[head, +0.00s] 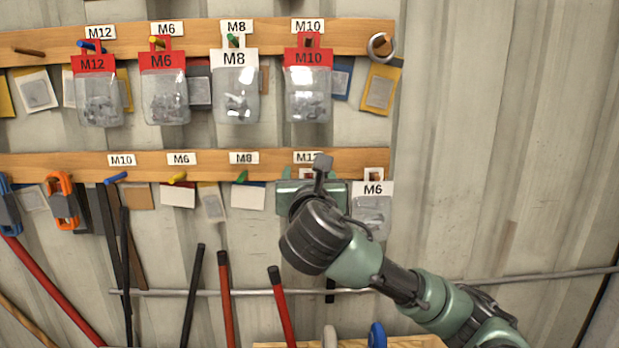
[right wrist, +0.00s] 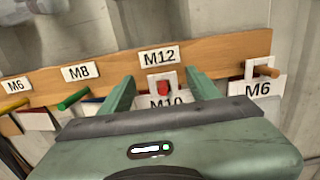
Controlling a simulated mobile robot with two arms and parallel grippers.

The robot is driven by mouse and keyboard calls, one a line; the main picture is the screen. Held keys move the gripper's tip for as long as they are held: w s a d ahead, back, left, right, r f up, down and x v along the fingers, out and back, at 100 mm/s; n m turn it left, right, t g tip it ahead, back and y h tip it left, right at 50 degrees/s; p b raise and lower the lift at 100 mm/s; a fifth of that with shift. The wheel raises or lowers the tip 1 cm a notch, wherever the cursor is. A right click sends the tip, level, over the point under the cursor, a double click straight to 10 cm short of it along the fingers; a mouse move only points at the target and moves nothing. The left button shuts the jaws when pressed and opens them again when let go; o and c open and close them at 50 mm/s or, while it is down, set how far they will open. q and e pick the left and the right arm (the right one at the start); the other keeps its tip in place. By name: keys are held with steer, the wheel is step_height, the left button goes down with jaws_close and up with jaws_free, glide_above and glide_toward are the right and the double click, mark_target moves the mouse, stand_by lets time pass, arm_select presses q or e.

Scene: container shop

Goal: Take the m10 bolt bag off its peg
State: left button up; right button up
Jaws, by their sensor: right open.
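My right gripper (head: 314,186) is at the lower rail, in front of the spot below the M12 label. In the right wrist view its two green fingers (right wrist: 161,78) are open, one on each side of a white bag header marked M10 (right wrist: 166,100). This header hangs on a red peg (right wrist: 163,88) under the M12 label (right wrist: 158,56). The gripper body hides the rest of that bag. Another M10 bag (head: 308,92), with a red header, hangs on the upper rail below an M10 label. My left gripper is not in view.
A white-headed M6 bag (head: 372,208) hangs close to the right of my gripper, on a wooden peg (right wrist: 266,71). M12 (head: 100,98), M6 (head: 164,97) and M8 (head: 236,92) bags hang on the upper rail. Long-handled tools stand below.

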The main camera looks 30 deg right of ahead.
mark_target(308, 162)
steer(key=shift+x, duration=1.1)
steer(key=shift+w+d+p, duration=0.25)
steer(key=shift+d+p, duration=0.05)
jaws_close()
steer(key=shift+r+p, duration=0.35)
steer(key=shift+p, duration=0.4)
steer(key=shift+p+v, duration=1.1)
steer(key=shift+v, duration=1.15)
steer(key=shift+r, duration=0.2)
